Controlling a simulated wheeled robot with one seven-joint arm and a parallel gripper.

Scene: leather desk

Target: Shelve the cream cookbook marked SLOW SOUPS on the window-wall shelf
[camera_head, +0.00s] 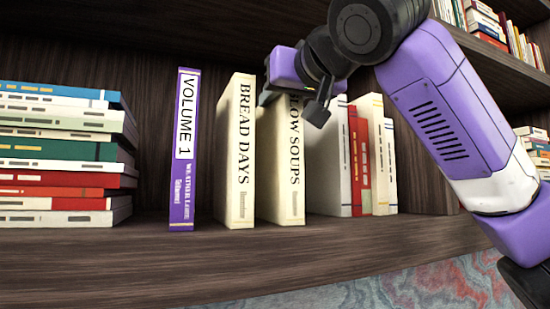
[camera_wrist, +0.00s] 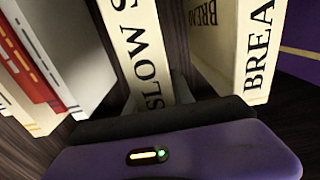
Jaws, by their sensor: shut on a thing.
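The cream SLOW SOUPS cookbook (camera_head: 285,190) stands upright on the dark wooden shelf (camera_head: 200,255), spine facing out. It is between the cream BREAD DAYS book (camera_head: 236,160) on its left and a white book (camera_head: 328,175) on its right. My gripper (camera_head: 290,98) is at its upper part and hides the first letter of its title. In the wrist view the SLOW SOUPS spine (camera_wrist: 137,45) runs down to my gripper (camera_wrist: 165,108), which is shut on the book. The fingertips are mostly hidden.
A purple VOLUME 1 book (camera_head: 183,150) stands left of BREAD DAYS. A flat stack of books (camera_head: 65,160) lies at the far left. Red and cream books (camera_head: 375,150) stand at right.

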